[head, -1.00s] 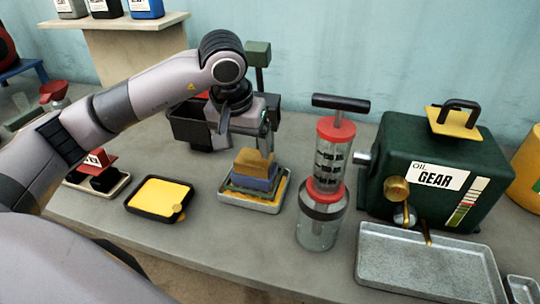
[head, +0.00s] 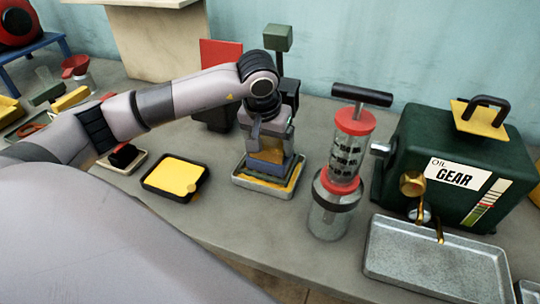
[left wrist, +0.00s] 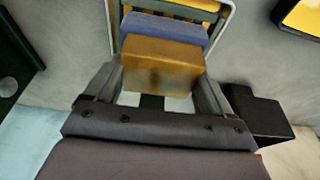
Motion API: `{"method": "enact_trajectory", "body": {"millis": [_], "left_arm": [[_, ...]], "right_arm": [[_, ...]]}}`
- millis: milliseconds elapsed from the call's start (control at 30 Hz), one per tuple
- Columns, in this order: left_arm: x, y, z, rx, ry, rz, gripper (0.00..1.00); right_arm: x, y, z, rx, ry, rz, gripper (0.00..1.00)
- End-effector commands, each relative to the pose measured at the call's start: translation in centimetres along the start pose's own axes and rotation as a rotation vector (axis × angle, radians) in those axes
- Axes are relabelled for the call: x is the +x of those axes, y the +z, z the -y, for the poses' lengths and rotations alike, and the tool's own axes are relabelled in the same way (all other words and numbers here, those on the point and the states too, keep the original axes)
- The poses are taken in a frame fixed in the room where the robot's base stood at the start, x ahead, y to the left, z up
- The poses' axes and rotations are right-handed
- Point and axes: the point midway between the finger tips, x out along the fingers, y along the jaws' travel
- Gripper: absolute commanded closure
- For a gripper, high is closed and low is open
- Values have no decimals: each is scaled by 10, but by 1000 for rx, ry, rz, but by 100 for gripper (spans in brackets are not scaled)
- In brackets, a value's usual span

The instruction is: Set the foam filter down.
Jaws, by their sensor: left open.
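An amber foam block (head: 268,157) sits on top of a stack of coloured pads in a small metal tray (head: 262,191). It also shows in the left wrist view (left wrist: 163,68). A blue pad (head: 266,168) lies under it. I cannot tell which layer is the foam filter. My left gripper (head: 266,145) reaches down over the stack, its fingers open on either side of the amber block; it also shows in the left wrist view (left wrist: 160,88). I cannot tell whether the fingers touch it. My right gripper is out of view.
A black-framed tray with a yellow pad (head: 175,176) lies left of the stack. A clear pump cylinder with red rings (head: 340,185) stands to the right. Beyond it are a green gear oil box (head: 440,150) and a metal drip tray (head: 400,270). The bench front is mostly clear.

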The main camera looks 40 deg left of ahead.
Motion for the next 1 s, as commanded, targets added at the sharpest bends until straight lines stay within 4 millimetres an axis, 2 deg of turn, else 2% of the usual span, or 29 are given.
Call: {"method": "enact_trajectory", "body": {"millis": [33, 200, 300, 667, 900, 1000], "left_arm": [[0, 0, 0, 0, 0, 0, 17], [0, 0, 0, 0, 0, 0, 72], [-1, 0, 0, 0, 0, 0, 100], [-6, -2, 0, -1, 1, -1, 100], [-33, -10, 0, -1, 2, -6, 100], [-37, 4, 0, 3, 0, -1, 100]], "right_arm": [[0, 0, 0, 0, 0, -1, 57], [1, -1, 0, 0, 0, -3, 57], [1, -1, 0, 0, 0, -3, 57], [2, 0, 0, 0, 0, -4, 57], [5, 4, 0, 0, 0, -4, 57], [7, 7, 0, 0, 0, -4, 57]]}}
